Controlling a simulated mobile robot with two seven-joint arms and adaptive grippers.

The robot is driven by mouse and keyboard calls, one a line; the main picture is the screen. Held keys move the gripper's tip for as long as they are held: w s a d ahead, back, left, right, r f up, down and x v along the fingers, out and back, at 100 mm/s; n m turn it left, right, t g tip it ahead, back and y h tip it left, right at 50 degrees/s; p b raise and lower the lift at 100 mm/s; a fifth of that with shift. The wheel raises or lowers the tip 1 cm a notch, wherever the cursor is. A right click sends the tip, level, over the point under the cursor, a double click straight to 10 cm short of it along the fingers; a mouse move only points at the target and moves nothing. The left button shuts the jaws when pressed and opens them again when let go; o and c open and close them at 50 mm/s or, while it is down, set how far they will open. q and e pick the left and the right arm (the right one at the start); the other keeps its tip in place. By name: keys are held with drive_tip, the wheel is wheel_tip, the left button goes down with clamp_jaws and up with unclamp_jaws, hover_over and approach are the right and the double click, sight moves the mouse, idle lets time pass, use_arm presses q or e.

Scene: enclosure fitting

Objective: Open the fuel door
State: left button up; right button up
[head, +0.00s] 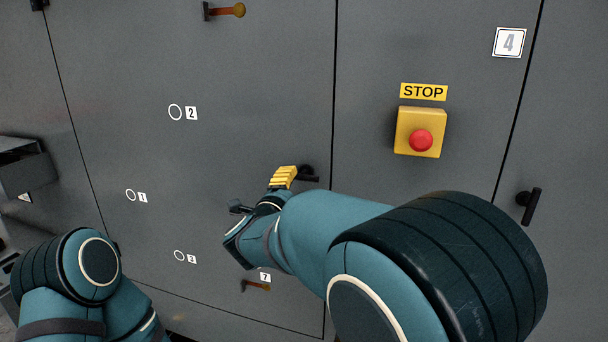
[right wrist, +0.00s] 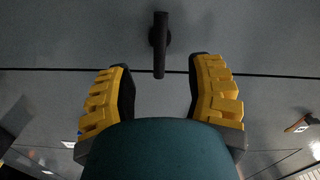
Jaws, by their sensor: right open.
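A large grey door panel (head: 230,80) fills the middle of the head view, closed flush with its neighbours. A black lever handle (head: 310,179) sits at its right edge, partly hidden by my right gripper (head: 284,178). In the right wrist view the handle (right wrist: 160,40) lies beyond the fingertips, in line with the gap between the yellow-padded fingers. The right gripper (right wrist: 163,75) is open and empty, and I see no contact with the handle. No label marks which panel is the fuel door. My left arm shows at the lower left, with its gripper out of view.
A yellow box with a red stop button (head: 420,140) juts from the right panel under a STOP sign (head: 424,92). Another black handle (head: 530,205) is farther right. Orange-tipped levers stick out at the top (head: 225,11) and bottom (head: 256,286). A grey ledge (head: 25,170) protrudes at left.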

sight(300, 178)
drive_tip(key=x, duration=0.7)
drive_tip(key=shift+w+d+p, duration=0.15)
drive_tip(key=shift+w+p, duration=0.1)
drive_tip(key=shift+p, duration=0.1)
clamp_jaws()
